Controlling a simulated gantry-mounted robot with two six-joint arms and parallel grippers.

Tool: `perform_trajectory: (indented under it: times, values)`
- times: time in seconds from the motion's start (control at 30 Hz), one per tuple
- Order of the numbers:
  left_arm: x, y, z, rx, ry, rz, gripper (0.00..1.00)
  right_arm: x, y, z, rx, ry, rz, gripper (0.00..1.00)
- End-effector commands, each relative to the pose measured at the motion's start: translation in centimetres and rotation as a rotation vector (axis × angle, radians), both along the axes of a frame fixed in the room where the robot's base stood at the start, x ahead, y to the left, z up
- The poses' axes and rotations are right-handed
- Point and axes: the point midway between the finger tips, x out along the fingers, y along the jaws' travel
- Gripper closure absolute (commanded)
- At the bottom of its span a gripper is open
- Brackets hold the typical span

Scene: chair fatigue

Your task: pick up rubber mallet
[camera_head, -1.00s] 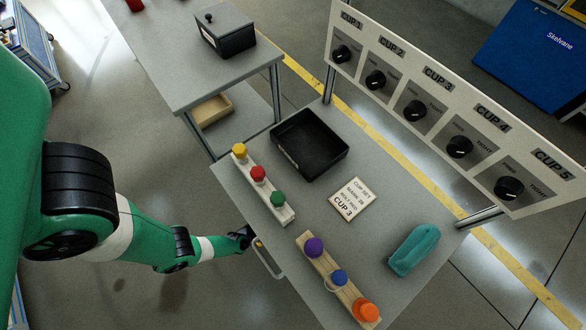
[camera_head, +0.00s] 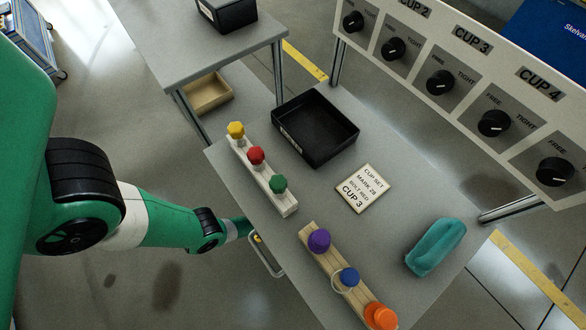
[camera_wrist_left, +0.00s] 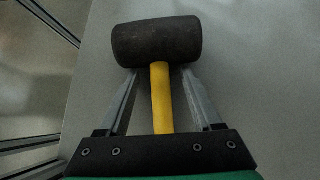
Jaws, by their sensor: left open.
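The rubber mallet (camera_wrist_left: 157,42), with a black cylindrical head and a yellow handle (camera_wrist_left: 161,97), lies on a grey surface in the left wrist view. My left gripper (camera_wrist_left: 159,76) is open, with one finger on each side of the handle just below the head. A gap shows between each finger and the handle. In the head view my left arm (camera_head: 170,222) reaches to the table's near left edge, and its gripper is hidden there. The mallet cannot be made out in the head view. My right gripper is out of view.
The grey table (camera_head: 405,205) holds a black tray (camera_head: 315,140), two racks of coloured knobs (camera_head: 262,172) (camera_head: 330,262), a label card (camera_head: 363,188) and a teal cloth-like item (camera_head: 436,246). A dial panel (camera_head: 465,80) stands behind.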

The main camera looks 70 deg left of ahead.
Motion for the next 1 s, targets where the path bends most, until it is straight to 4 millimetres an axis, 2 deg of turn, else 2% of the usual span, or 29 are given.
perform_trajectory:
  times: [0.07, 0.4, 1.0]
  values:
    - [0.01, -0.01, 0.08, 0.000, 0.000, 0.000, 0.37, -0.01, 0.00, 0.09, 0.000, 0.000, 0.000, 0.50]
    - [-0.02, -0.02, 0.07, 0.001, 0.000, -0.001, 0.98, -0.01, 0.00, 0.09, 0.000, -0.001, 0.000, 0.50]
    - [-0.06, -0.05, 0.05, 0.000, 0.001, -0.001, 1.00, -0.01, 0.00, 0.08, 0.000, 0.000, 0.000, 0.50]
